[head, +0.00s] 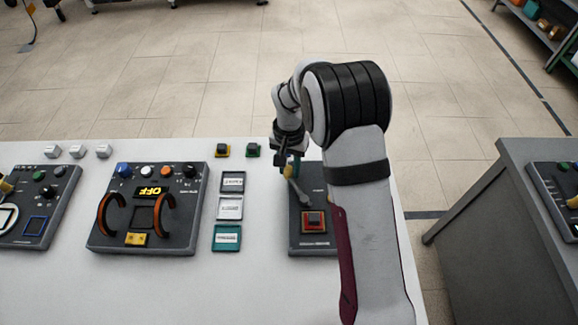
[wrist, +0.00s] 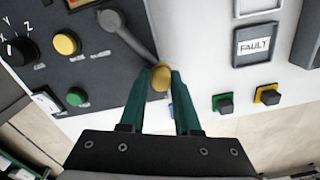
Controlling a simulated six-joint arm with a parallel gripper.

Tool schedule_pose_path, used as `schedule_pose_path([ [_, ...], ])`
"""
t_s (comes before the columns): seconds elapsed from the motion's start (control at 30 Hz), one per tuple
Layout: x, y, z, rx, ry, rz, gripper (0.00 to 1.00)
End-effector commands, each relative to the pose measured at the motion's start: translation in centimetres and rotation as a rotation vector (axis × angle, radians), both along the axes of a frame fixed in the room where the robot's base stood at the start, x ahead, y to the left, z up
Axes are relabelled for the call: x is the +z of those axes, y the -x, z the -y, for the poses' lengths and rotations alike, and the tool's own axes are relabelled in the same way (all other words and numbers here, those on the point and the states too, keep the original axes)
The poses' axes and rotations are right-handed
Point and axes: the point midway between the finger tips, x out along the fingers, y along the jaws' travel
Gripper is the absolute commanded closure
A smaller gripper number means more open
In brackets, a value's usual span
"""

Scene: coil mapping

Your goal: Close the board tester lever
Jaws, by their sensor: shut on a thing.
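The board tester (head: 299,228) is a dark panel at the right end of the white table, partly hidden behind my arm in the head view. Its lever (head: 299,192) is a grey rod with a yellow knob, standing tilted from the panel. In the wrist view the lever (wrist: 128,38) runs from its round pivot to the yellow knob (wrist: 161,76). My gripper (wrist: 160,82) has its green fingers shut on that knob. In the head view my gripper (head: 291,166) is at the lever's far end. A red-framed socket (head: 314,221) sits on the tester's near part.
Left of the tester lie label cards, including a teal one (head: 227,238). A panel with two orange handles (head: 147,234) stands further left. A grey table (head: 500,200) stands at right.

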Motion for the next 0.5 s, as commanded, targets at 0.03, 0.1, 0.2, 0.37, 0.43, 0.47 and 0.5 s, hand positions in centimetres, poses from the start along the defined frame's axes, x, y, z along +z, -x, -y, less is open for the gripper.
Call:
schedule_pose_path([
  [0.03,0.1,-0.1,-0.1,-0.010,-0.004,0.001,1.00],
  [0.1,0.1,-0.1,0.0,-0.019,-0.004,0.001,1.00],
  [0.2,0.1,-0.2,0.1,-0.034,-0.003,0.002,1.00],
  [0.37,0.1,-0.3,0.6,-0.086,-0.002,0.002,1.00],
  [0.43,0.1,-0.4,0.9,-0.124,-0.002,0.002,1.00],
  [0.47,0.1,-0.5,1.1,-0.144,-0.002,0.002,1.00],
  [0.5,0.1,-0.6,1.3,-0.172,-0.002,0.002,1.00],
])
